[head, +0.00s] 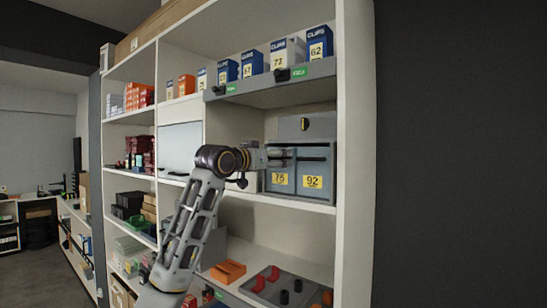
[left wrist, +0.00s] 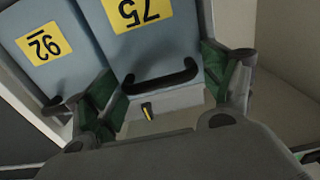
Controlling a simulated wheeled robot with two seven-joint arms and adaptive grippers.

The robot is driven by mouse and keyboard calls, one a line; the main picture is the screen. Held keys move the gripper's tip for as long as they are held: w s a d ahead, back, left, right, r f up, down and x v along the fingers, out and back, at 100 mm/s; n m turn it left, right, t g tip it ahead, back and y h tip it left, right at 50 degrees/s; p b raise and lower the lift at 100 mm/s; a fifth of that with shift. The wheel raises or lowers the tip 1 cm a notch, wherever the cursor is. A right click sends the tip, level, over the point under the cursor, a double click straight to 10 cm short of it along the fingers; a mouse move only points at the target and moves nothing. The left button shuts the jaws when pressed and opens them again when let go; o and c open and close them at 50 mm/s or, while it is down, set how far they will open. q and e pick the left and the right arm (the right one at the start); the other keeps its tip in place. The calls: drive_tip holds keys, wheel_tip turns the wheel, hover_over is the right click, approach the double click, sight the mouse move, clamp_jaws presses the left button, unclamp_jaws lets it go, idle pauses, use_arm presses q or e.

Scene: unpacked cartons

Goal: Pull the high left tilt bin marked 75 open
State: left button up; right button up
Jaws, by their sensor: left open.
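The tilt bin marked 75 (head: 280,180) is grey-blue with a yellow label, in the left of a pair on the middle shelf. It looks shut. In the left wrist view the bin (left wrist: 152,52) appears upside down, with its black bar handle (left wrist: 160,78) in the middle. My left gripper (head: 283,157) is at the upper front of this bin. Its green-padded fingers are open, one on each side of the handle in the left wrist view (left wrist: 160,85); I cannot tell whether they touch it. My right gripper is not in view.
A ledge with several numbered boxes (head: 285,52) runs overhead. A grey tray (head: 271,287) with red and black items is below. The white shelf upright (head: 351,150) closes the right side.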

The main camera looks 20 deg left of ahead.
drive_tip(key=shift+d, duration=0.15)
use_arm(q)
drive_tip(key=c, duration=1.3)
drive_tip(key=shift+o, duration=0.2)
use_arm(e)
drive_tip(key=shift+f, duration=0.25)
